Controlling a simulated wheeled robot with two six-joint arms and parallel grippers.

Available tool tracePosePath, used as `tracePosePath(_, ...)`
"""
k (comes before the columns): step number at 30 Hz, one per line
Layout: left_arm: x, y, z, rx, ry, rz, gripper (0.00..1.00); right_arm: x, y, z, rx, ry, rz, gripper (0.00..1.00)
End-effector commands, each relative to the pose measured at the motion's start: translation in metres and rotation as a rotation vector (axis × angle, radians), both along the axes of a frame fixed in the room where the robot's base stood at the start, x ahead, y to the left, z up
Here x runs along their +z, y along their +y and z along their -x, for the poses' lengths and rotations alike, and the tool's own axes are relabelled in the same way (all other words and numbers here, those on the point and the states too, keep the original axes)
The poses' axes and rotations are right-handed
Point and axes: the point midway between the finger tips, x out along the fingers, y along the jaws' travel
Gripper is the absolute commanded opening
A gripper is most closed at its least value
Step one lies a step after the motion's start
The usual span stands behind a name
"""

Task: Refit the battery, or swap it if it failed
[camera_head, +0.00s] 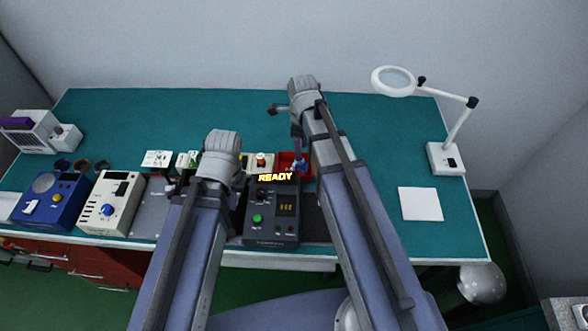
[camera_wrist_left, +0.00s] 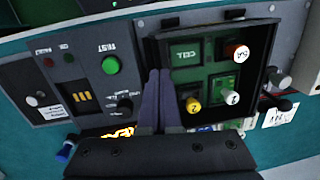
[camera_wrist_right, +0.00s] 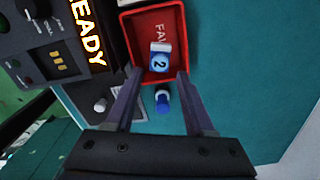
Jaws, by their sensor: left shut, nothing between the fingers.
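A blue-and-white piece marked 2 (camera_wrist_right: 160,60) lies in the red FAIL bin (camera_wrist_right: 178,74); I cannot tell whether it is the battery. A smaller blue-capped piece (camera_wrist_right: 162,100) shows just outside the bin. My right gripper (camera_wrist_right: 158,80) is open, its fingers either side of these pieces in view and apart from them. My left gripper (camera_wrist_left: 160,75) is shut and empty over the gap between the dark tester (camera_wrist_left: 85,85) and an open unit with a green board (camera_wrist_left: 205,75) marked CELL. That unit has red, white and yellow caps. The tester's display (camera_head: 275,177) reads READY.
On the teal bench (camera_head: 350,120) stand a blue box (camera_head: 50,200) and a cream box (camera_head: 110,205) at left. A magnifier lamp (camera_head: 445,155) and a white sheet (camera_head: 420,204) are at right. My arms hide the middle. The back right of the bench is clear.

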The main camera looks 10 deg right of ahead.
Motion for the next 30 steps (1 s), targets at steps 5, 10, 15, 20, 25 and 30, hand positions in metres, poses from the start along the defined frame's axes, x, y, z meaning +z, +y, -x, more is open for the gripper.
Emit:
tracePosePath(5, 0.0, 0.0, 0.0, 0.0, 0.0, 0.0, 0.0, 0.0, 0.0, 0.0, 0.0, 0.0, 0.0, 0.75)
tracePosePath(10, 0.0, 0.0, 0.0, 0.0, 0.0, 0.0, 0.0, 0.0, 0.0, 0.0, 0.0, 0.0, 0.0, 0.77)
tracePosePath(15, 0.002, 0.0, 0.0, 0.0, 0.0, 0.0, 0.0, 0.002, 0.0, 0.0, 0.0, 0.0, 0.0, 0.77)
tracePosePath(20, 0.011, 0.0, 0.0, 0.0, 0.0, 0.0, 0.0, 0.011, 0.0, 0.0, 0.0, 0.0, 0.0, 0.77)
tracePosePath(25, 0.029, 0.0, 0.0, -0.001, 0.0, 0.0, 0.0, 0.029, 0.0, 0.0, 0.0, 0.0, 0.0, 0.77)
tracePosePath(30, 0.053, 0.0, 0.0, 0.0, 0.0, 0.0, 0.0, 0.053, 0.0, 0.0, 0.0, 0.0, 0.0, 0.77)
